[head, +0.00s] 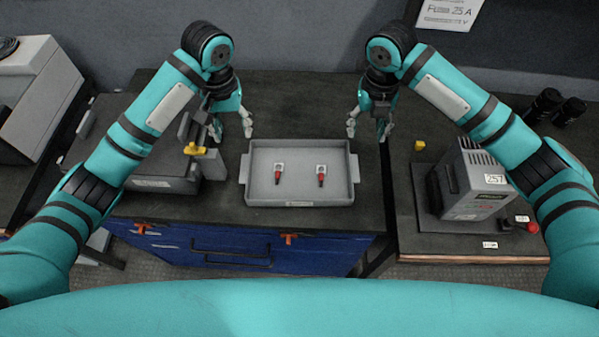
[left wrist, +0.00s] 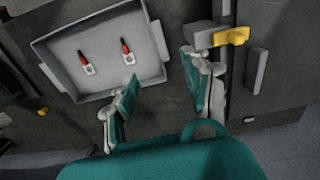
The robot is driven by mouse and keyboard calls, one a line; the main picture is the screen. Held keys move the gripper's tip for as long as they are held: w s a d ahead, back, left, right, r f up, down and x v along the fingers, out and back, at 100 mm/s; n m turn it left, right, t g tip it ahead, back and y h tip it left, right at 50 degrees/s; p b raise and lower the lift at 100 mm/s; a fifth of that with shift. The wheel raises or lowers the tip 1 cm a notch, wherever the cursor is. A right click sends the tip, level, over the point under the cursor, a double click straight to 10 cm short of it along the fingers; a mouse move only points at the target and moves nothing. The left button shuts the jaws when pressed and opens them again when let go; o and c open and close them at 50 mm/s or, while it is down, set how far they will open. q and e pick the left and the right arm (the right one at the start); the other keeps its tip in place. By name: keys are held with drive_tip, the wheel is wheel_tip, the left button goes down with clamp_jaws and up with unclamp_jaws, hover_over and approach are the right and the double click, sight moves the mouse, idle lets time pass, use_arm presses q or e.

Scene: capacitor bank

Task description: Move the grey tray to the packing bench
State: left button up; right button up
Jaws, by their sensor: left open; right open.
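The grey tray (head: 300,197) lies flat on the dark top of a blue cabinet. It is shallow, with a tab handle at its left and right ends. Two small red-and-white parts (head: 279,174) (head: 321,176) lie inside it. In the left wrist view the tray (left wrist: 95,95) is at the upper left. My left gripper (head: 231,132) is open and empty, above and behind the tray's left end. Its spread fingers also show in the left wrist view (left wrist: 160,100). My right gripper (head: 367,131) is open and empty, above and behind the tray's right end. Neither touches the tray.
A dark grey device with a yellow lever (head: 194,149) stands close to the tray's left. On the right bench (head: 440,240) are a grey instrument (head: 478,182), a red button (head: 533,227) and a small yellow block (head: 420,145). A gap separates the cabinet from that bench.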

sight(244, 167)
use_arm(q)
drive_tip(key=shift+f, duration=0.1)
use_arm(e)
drive_tip(key=shift+f, duration=0.1)
use_arm(q)
wheel_tip(244, 167, down, 17)
drive_tip(key=shift+f, duration=0.15)
use_arm(e)
wheel_tip(244, 167, down, 17)
drive_tip(key=shift+f, duration=0.15)
use_arm(q)
drive_tip(key=shift+c, duration=0.3)
use_arm(e)
drive_tip(key=shift+c, duration=0.3)
use_arm(q)
drive_tip(key=c, duration=0.9)
use_arm(e)
drive_tip(key=c, duration=0.9)
use_arm(q)
clamp_jaws()
use_arm(e)
clamp_jaws()
use_arm(q)
drive_tip(key=shift+a, duration=0.1)
use_arm(e)
drive_tip(key=shift+d, duration=0.1)
